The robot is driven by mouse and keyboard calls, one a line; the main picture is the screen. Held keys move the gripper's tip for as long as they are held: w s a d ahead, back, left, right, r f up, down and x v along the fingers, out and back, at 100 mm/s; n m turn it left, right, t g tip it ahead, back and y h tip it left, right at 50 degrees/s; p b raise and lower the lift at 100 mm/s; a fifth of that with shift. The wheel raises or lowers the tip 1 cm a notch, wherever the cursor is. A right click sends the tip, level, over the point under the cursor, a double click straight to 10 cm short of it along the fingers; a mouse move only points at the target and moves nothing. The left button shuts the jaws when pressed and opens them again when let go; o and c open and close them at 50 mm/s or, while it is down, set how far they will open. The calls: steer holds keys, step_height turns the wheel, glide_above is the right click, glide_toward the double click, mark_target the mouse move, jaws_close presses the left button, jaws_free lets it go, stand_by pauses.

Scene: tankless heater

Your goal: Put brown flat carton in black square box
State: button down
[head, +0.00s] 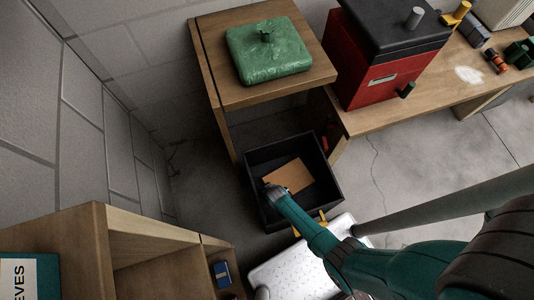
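The brown flat carton (288,176) shows inside the black square box (318,197), which stands on the floor. It appears flat and slightly turned relative to the box walls. My arm reaches in from the lower right over the box's front wall. My gripper (270,190) is at the arm's far end, over the left part of the box, close to the carton's left end. The gripper is small and dark here. I cannot tell whether its fingers are open or shut, or whether they touch the carton.
A wooden table (205,60) with a green lidded slab (268,50) stands behind the box. A red and black case (375,70) sits on a bench to the right. A white speckled object (285,272) lies in front of the box. Wooden shelving (105,235) is at lower left.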

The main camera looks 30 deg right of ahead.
steer(key=shift+f, duration=0.45)
stand_by(0.4)
steer(key=c, duration=0.9)
jaws_free()
steer(key=shift+r, duration=0.1)
steer(key=shift+r, duration=4.85)
